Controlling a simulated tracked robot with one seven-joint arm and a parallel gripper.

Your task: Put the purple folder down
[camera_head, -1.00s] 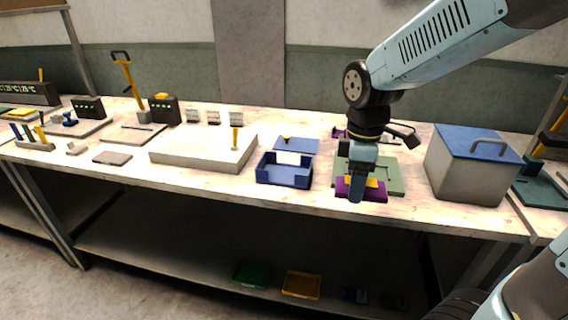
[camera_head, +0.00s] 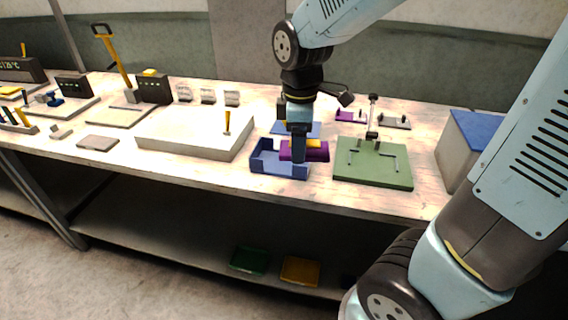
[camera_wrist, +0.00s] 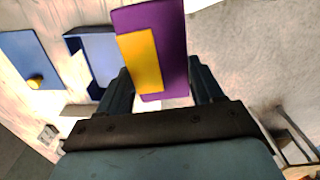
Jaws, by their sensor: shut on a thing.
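The purple folder (camera_wrist: 172,45) with a yellow patch is between the fingers of my gripper (camera_wrist: 160,88) in the wrist view. My gripper is shut on it. In the head view the folder (camera_head: 317,152) is at the right side of the blue open tray (camera_head: 279,170), and overlaps its right part in the picture. I cannot tell whether the folder touches the tray. My gripper (camera_head: 299,155) hides part of the folder and of the tray. The tray also shows in the wrist view (camera_wrist: 98,62), left of the folder.
A green plate with a clamp (camera_head: 372,176) lies to the right of the tray. A blue flat lid with a yellow knob (camera_wrist: 30,60) lies beyond the tray. A blue-topped box (camera_head: 470,150) stands at the right. A pale block (camera_head: 190,138) is at the left.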

